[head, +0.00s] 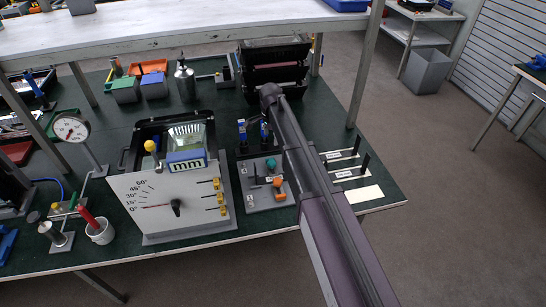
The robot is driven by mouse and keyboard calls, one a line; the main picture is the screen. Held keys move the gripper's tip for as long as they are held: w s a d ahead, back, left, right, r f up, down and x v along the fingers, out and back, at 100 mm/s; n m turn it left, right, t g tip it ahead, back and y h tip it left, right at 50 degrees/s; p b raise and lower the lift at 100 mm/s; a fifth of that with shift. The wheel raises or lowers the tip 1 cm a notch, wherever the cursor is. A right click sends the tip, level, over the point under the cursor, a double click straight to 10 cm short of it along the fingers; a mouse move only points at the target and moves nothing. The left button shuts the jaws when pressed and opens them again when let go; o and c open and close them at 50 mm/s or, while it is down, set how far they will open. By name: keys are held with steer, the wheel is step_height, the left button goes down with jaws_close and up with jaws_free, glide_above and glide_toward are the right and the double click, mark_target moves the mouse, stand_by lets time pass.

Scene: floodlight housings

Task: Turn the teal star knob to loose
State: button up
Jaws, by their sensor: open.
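The teal star knob (271,165) stands on a small grey plate (252,200) near the middle of the bench. It is small in the head view, and I cannot read its setting. An orange knob (279,185) sits just in front of it on the same plate, with a dark lever beside them. My arm reaches from the bottom right up to a dark joint behind the knob, and passes close to the plate's right side in the picture. My gripper cannot be made out.
Left of the plate stands a white dial panel (150,190) with yellow-handled parts. Blue-and-black clamps (265,132) stand just behind the plate. Labelled levers (345,172) lie to the right. A white shelf (180,30) spans above the bench's back.

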mark_target(271, 163)
steer(key=shift+a, duration=0.15)
steer(key=shift+f, duration=0.2)
step_height(271, 163, down, 13)
steer(key=b, duration=1.3)
steer(key=shift+f+b, duration=0.2)
steer(key=shift+b, duration=0.2)
stand_by(0.4)
